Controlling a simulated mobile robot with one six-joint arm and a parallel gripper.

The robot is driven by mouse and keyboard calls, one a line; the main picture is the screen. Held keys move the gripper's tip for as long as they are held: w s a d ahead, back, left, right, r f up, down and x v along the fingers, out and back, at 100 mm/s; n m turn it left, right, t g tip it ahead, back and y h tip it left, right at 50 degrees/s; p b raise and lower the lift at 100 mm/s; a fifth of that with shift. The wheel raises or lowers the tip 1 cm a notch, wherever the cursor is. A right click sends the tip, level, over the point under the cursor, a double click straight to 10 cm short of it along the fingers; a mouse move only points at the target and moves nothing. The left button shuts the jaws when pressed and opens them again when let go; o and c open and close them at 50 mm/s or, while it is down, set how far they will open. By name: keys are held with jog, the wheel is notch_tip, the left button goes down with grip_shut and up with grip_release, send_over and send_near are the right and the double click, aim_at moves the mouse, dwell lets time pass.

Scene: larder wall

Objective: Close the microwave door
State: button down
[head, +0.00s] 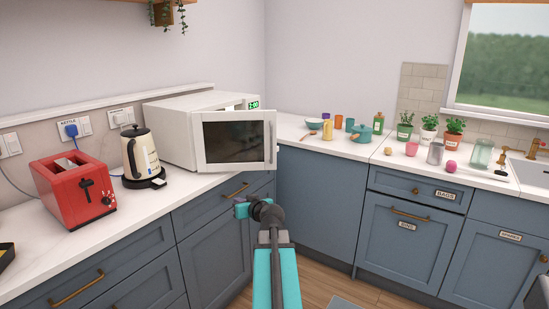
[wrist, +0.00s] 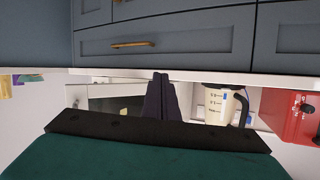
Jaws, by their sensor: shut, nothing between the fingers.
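The white microwave (head: 180,132) stands on the left counter in the head view, with its green display (head: 253,104) at the right. Its door (head: 236,141), with a dark window and an upright handle at the right edge, stands partly open towards me. A gap shows above the door. My gripper's dark fingers (wrist: 161,92) are together and empty in the wrist view, which appears upside down. Part of the microwave (wrist: 100,92) shows beside them there. In the head view my arm's end is in front of and below the door, apart from it; the fingertips are hard to make out.
A cream kettle (head: 143,155) and a red toaster (head: 76,188) stand left of the microwave. Cups, a teal pot (head: 362,134) and plants (head: 430,130) stand on the right counter. Blue cabinets run below; the floor between them is partly visible.

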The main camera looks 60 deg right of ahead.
aim_at(271, 147)
jog(key=s+d+r+m+h+b, duration=0.2)
jog(key=s+d+r+h, duration=0.3)
jog(key=s+d+r, duration=0.6)
notch_tip(271, 147, up, 4)
jog(key=shift+s+f+t+h+b, duration=0.3)
jog(key=shift+s+h, duration=0.1)
jog(key=shift+s, duration=0.4)
jog(key=shift+w+d, duration=0.1)
jog(key=p+x, duration=0.2)
jog(key=x, duration=1.1)
jog(key=shift+w+d, duration=0.25)
jog(key=shift+w, duration=0.1)
jog(key=shift+w+d, duration=0.1)
jog(key=shift+w, duration=0.05)
